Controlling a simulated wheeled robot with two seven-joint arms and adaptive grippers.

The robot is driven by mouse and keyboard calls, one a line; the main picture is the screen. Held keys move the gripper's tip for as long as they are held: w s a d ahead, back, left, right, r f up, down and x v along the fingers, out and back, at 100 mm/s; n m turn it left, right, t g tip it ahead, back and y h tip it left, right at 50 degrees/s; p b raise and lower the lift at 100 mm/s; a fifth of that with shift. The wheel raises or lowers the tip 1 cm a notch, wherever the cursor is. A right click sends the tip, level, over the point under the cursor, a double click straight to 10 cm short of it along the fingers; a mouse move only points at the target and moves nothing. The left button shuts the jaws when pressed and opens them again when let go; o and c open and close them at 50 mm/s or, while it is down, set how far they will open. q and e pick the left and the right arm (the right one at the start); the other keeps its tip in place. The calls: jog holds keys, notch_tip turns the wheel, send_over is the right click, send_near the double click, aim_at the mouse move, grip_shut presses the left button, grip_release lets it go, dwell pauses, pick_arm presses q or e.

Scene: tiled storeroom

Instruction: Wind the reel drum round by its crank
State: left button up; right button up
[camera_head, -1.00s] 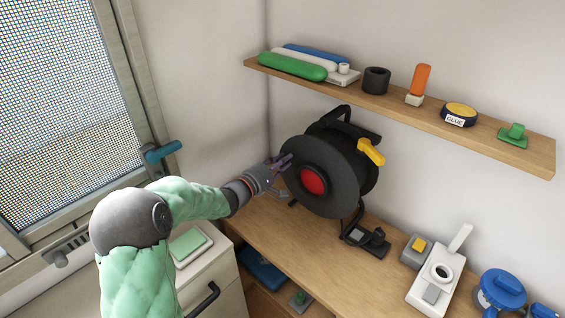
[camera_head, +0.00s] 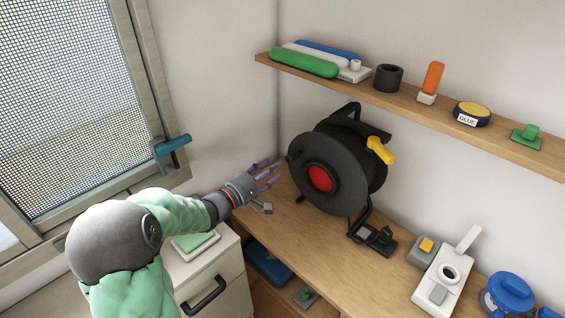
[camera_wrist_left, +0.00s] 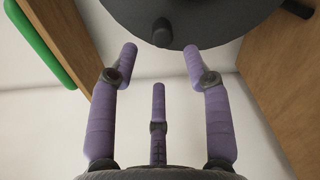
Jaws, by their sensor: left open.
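The black reel drum (camera_head: 345,188) with a red hub (camera_head: 320,178) stands upright in its frame on the wooden worktop. A yellow handle (camera_head: 380,150) sticks out at its upper right; I cannot tell whether this is the crank. My left gripper (camera_head: 270,181) is open and empty, left of the drum and a little apart from it. In the left wrist view the drum's dark disc (camera_wrist_left: 205,15) fills the top, and a short dark peg (camera_wrist_left: 162,32) lies beyond and between the spread fingertips (camera_wrist_left: 159,58). My right gripper is out of view.
A shelf (camera_head: 410,100) with several small items runs above the worktop (camera_head: 290,215). A white device (camera_head: 440,282) and blue reel (camera_head: 508,292) stand to the right. A drawer cabinet (camera_head: 207,275) and a window with a blue handle (camera_head: 173,145) are at left.

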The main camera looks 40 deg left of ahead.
pick_arm(q)
jog(key=shift+s+a, duration=0.1)
jog(key=shift+s, duration=1.6)
